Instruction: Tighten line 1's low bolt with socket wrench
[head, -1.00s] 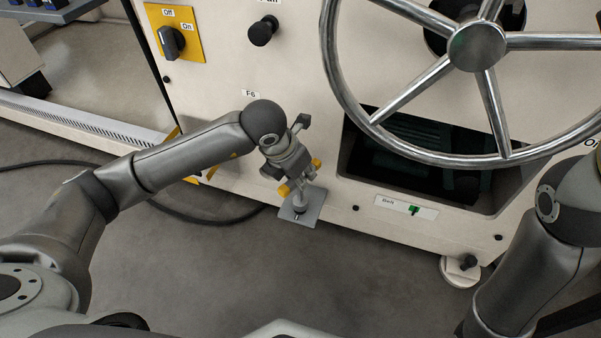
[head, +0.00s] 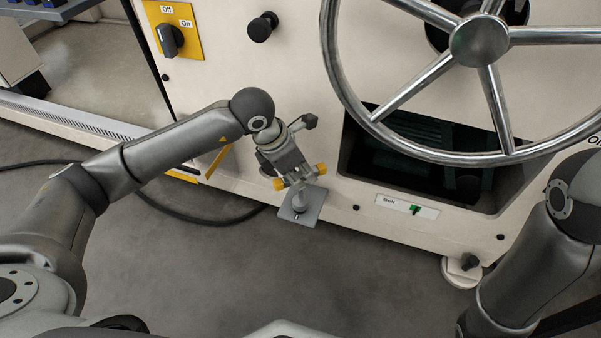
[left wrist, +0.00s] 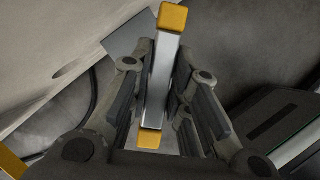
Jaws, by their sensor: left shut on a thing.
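My left gripper (head: 299,183) is shut on the socket wrench, low in front of the cream machine panel. The wrench's silver crossbar with yellow ends (left wrist: 162,80) runs between the fingers in the left wrist view. Its yellow tips stick out on both sides of the gripper in the head view (head: 321,168). A grey stem stands below the gripper over a small grey plate (head: 312,210) at the panel's foot. The bolt cannot be made out, and I cannot tell whether the socket sits on it. My right gripper is out of view; only its arm shows at the right.
A large metal handwheel (head: 478,42) juts out at the upper right. Below it is a dark opening (head: 425,150) and a label with a green pointer (head: 414,210). A yellow Off/On switch (head: 172,40) is at the upper left. A black cable (head: 215,216) lies on the floor.

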